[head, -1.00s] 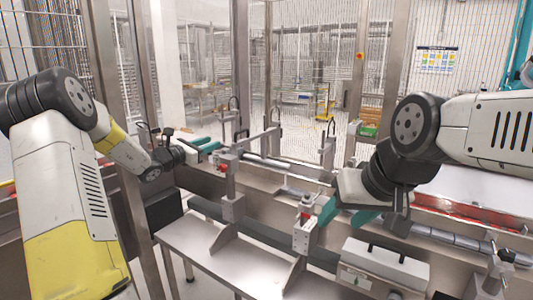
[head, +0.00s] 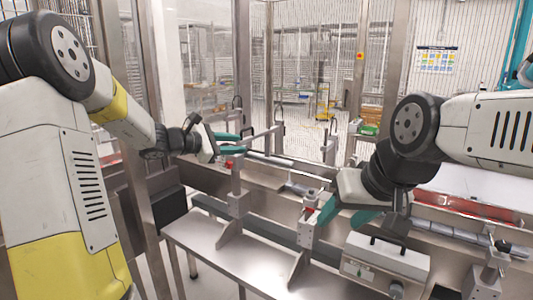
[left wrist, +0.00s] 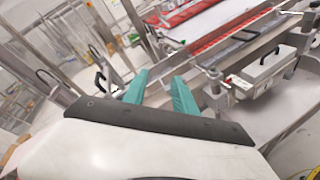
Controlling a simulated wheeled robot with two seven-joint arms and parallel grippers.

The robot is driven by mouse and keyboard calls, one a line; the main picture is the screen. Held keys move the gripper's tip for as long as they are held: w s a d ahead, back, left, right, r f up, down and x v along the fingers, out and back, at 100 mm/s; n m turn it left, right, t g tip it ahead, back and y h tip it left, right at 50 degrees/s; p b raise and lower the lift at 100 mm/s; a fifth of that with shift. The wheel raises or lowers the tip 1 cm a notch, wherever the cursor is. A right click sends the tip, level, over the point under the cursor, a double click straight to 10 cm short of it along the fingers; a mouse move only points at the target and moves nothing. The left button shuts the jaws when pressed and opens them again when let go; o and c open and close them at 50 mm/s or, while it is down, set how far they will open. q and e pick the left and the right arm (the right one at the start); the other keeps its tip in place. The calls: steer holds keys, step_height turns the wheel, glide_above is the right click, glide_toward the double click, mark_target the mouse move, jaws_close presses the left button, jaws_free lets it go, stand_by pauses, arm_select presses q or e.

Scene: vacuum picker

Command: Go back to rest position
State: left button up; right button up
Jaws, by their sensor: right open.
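My left gripper (head: 239,143) has teal fingers that stand apart with nothing between them. It hangs above the back left part of the steel machine, near a post with a red part (head: 229,163). The left wrist view shows the same two fingers apart and empty (left wrist: 160,78). My right gripper (head: 342,216) is open, pointing down beside an upright steel bracket with a red part (head: 309,222). I see nothing held in it, though the wrist partly hides its fingers.
A steel worktop (head: 225,250) runs along the front. A grey box with a black handle (head: 386,262) stands below my right gripper. A red strip (head: 465,208) lies at right. Steel frame posts (head: 255,70) and mesh fencing (head: 310,60) enclose the back.

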arm_select(q)
steer(key=s+d+m+g+y, duration=0.4)
steer(key=s+m, duration=0.5)
steer(key=s, duration=0.8)
steer(key=s+a+f+m+y, duration=0.1)
steer(key=s+a+m, duration=0.3)
steer(key=s, duration=0.4)
steer(key=s+a+f+m+y, duration=0.2)
steer(key=s+a+m+y, duration=0.2)
steer(key=s, duration=0.5)
steer(key=shift+a+m, duration=0.2)
steer(key=shift+m, duration=0.9)
steer(key=shift+w, duration=0.1)
